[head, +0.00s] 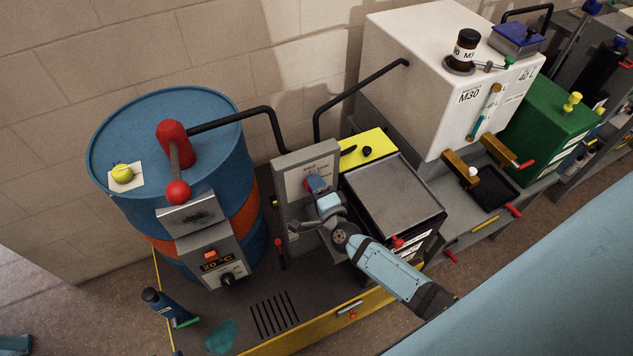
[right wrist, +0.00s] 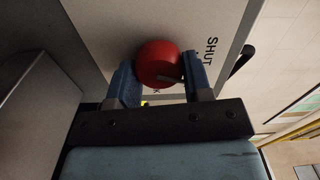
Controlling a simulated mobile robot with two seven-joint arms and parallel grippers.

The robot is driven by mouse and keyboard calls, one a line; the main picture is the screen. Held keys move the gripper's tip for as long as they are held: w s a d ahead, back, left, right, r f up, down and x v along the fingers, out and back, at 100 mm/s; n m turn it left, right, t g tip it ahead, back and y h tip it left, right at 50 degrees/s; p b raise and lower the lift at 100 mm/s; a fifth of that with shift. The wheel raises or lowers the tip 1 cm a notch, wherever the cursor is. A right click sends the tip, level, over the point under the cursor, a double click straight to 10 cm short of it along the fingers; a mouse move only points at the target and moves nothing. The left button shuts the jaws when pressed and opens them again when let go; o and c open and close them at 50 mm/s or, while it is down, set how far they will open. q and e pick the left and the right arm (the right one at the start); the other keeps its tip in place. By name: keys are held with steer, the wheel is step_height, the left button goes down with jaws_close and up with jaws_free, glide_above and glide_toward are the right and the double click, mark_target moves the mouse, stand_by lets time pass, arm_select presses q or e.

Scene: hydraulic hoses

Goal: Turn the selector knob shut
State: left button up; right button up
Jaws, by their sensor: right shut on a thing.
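The red selector knob (right wrist: 158,62) sits on a pale panel (right wrist: 105,35) in the right wrist view, between the two blue fingers of my right gripper (right wrist: 160,80). The gripper is shut on it. A thin pale line on the knob's lower right points roughly right. The word SHUT is printed right of the knob, and a partly hidden label lies below it. My left gripper is not in view.
A blue drum (head: 115,205) with an orange band stands left of the panel. A yellow-topped unit (head: 376,142) and a white M30 tank (head: 410,80) stand to the right. Black hoses (head: 270,112) run above the panel.

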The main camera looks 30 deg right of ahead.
steer(key=shift+r+n+p, duration=0.1)
steer(key=shift+n+p, duration=0.8)
steer(key=shift+n, duration=1)
steer(key=o, duration=0.9)
steer(key=shift+s, duration=0.1)
